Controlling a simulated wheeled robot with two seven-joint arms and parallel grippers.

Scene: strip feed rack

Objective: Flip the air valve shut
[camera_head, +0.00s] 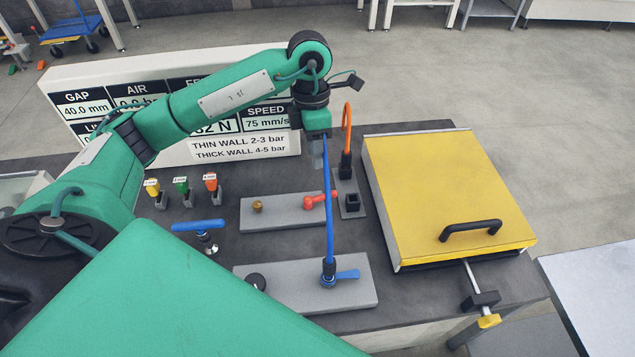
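A blue lever (347,275) sits beside a blue hose fitting on the front grey plate (300,297). A blue hose (329,215) rises from that fitting to my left gripper. A red lever (320,201) lies on the rear grey plate (283,222), beside a brass fitting (257,207). Which lever is the air valve is not labelled. My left gripper (318,152) points down above and behind the red lever, clear of both levers. Its fingers overlap the hose top; whether they hold it or are open is unclear. My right gripper is not in view.
A yellow-lidded box (440,190) with a black handle (470,230) stands at right. An orange hose (346,130) stands behind the plates. A blue T-handle (198,226) and several coloured tags (181,185) are at left. My arm partly covers the display board (240,147).

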